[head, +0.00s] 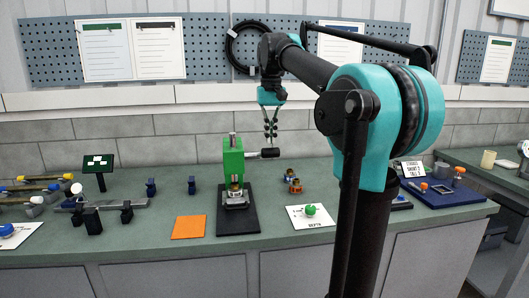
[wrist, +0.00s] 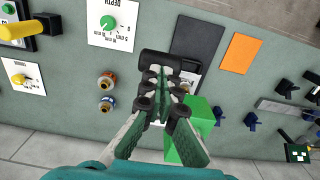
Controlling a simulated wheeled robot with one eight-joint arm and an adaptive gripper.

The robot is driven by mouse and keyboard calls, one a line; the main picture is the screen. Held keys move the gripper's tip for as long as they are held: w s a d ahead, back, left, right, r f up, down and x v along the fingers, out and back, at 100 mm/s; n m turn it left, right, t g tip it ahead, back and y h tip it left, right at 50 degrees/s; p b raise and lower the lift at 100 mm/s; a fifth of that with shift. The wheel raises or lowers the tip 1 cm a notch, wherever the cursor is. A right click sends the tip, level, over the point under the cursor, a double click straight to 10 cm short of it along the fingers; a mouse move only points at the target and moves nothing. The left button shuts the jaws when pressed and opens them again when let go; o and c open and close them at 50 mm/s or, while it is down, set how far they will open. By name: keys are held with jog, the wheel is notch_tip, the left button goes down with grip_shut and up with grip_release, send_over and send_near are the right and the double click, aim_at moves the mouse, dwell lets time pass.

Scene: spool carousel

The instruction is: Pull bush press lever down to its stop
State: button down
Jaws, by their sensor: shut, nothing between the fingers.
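The bush press is a green upright block (head: 233,158) on a black base plate (head: 250,222), and its green top also shows in the wrist view (wrist: 202,112). Its lever sticks out to the right and ends in a thick black handle (head: 270,153), roughly level. In the wrist view the handle (wrist: 160,62) lies just beyond my fingertips, partly covered by them. My gripper (head: 270,141) points down directly over the handle. Its fingers (wrist: 168,80) are shut together with nothing between them. I cannot tell whether the fingertips touch the handle.
Two small bushes (head: 293,183) stand right of the press, behind a white card with a green knob (head: 310,212). An orange square (head: 188,227) lies to the left. Dark blue blocks (head: 151,187) and a small green sign (head: 99,163) are further left.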

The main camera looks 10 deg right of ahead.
aim_at(271, 149)
jog(key=shift+f, duration=1.15)
jog(key=shift+s+f, duration=0.25)
jog(key=shift+f, duration=0.35)
jog(key=shift+s+f, duration=0.2)
jog(key=shift+f, duration=0.55)
